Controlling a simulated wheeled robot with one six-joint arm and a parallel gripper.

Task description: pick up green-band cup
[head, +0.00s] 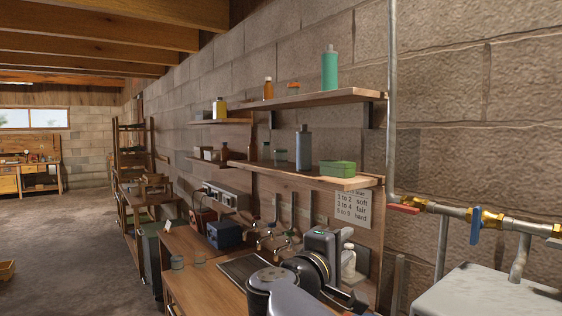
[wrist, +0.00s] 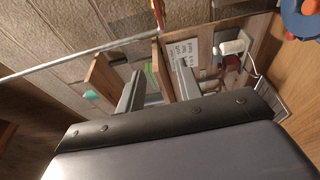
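Two small clear or greyish cups stand on the wooden bench in the head view, one nearer the bench's left edge (head: 177,262) and one just right of it (head: 200,257). They are too small for me to tell whether either has a green band. No cup can be made out in the wrist view. My gripper (wrist: 160,86) shows two grey fingers apart, with nothing seen held between them. In the head view my arm is at the lower middle, right of the cups and well away from them.
Wall shelves hold a green bottle (head: 330,70), a grey-blue bottle (head: 303,148) and a green box (head: 338,168). A blue box (head: 224,233) stands on the bench. Pipes with a blue-handled valve (head: 475,224) and a pale tank (head: 490,296) are at right. Open floor (head: 70,245) lies left.

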